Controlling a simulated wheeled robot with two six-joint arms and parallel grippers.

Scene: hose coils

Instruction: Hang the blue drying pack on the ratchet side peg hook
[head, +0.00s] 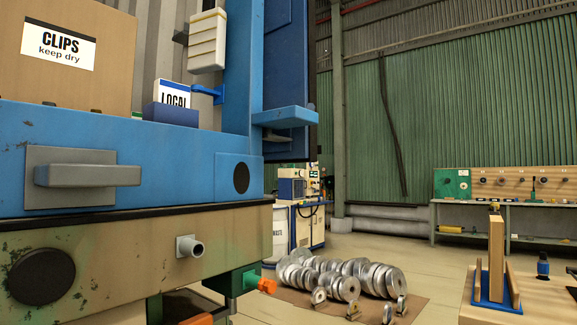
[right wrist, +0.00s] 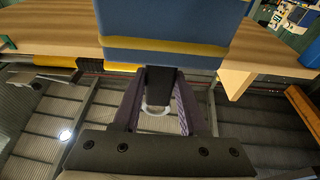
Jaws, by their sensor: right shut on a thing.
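In the right wrist view, my right gripper (right wrist: 160,85) is shut on a dark tab at the near edge of a blue block-like pack with a yellow band (right wrist: 170,25), which looks like the blue drying pack. The pack's far end is cut off by the frame top. In the head view, a blue hook-like arm (head: 208,92) sticks out from the blue column, below a cream ribbed pack (head: 207,40). I cannot tell whether this is the ratchet side peg hook; no ratchet is clearly visible. Neither gripper shows in the head view.
A CLIPS box (head: 62,60) stands on top. Metal coils (head: 340,276) lie on the floor. A wooden surface (right wrist: 55,25) lies behind the pack.

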